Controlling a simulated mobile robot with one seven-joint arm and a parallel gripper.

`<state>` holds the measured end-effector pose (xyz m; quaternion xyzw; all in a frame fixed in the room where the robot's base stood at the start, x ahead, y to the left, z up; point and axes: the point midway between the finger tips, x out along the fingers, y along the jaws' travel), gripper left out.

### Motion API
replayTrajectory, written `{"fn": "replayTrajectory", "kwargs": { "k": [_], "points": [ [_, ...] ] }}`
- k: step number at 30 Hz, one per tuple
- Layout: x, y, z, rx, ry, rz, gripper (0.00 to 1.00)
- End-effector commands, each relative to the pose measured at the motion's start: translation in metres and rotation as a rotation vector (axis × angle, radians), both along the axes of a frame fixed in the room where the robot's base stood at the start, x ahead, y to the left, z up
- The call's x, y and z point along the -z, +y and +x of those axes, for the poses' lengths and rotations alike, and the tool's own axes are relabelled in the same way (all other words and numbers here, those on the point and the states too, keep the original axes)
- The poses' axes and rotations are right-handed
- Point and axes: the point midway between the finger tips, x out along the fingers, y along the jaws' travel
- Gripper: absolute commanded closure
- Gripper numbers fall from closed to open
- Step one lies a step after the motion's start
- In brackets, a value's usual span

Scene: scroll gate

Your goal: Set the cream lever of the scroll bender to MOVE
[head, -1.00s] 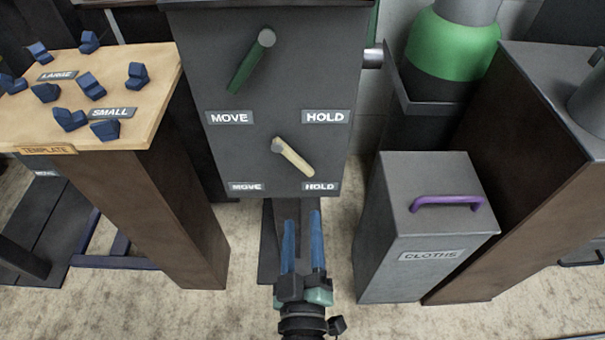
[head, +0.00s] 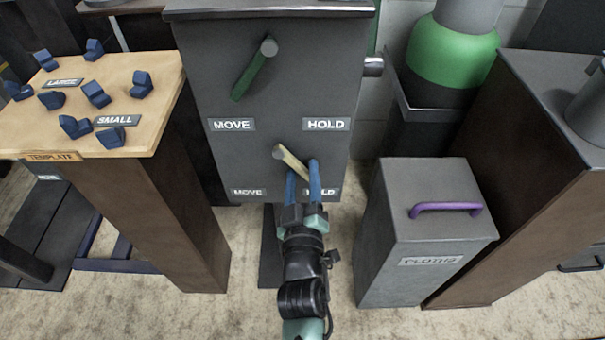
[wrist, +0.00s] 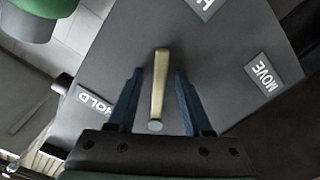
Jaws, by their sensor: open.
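The scroll bender (head: 265,80) is a dark grey box with two levers. The cream lever (head: 289,160) is the lower one; it slants down to the right from its pivot, toward the lower HOLD label (head: 326,194). The lower MOVE label (head: 248,192) is at its left. The green lever (head: 255,68) above slants down left toward the upper MOVE label (head: 231,125). My gripper (head: 302,172) is open at the cream lever's lower end. In the wrist view the cream lever (wrist: 160,80) lies between the two blue fingers, with gaps on both sides.
A wooden table (head: 150,100) with several blue blocks stands at the left. A grey box labelled CLOTHS (head: 425,235) with a purple handle stands at the right, beside a tall brown cabinet (head: 500,180). The floor in front of the bender is clear apart from my arm.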

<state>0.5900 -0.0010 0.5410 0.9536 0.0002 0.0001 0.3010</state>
Motion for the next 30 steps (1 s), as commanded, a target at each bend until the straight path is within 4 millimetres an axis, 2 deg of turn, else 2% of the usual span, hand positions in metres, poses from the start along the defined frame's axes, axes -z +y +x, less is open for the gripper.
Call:
{"fn": "replayTrajectory", "kwargs": {
  "k": [5, 8, 14, 30],
  "points": [
    [0.0004, -0.0001, -0.0001, 0.0, 0.0, 0.0, 0.5],
    [0.0004, -0.0003, -0.0002, 0.0, 0.0, 0.0, 0.64],
    [0.0004, -0.0004, -0.0003, 0.0, 0.0, 0.0, 1.0],
    [0.0006, -0.0004, -0.0005, 0.001, 0.001, 0.0, 1.0]
  ]
}}
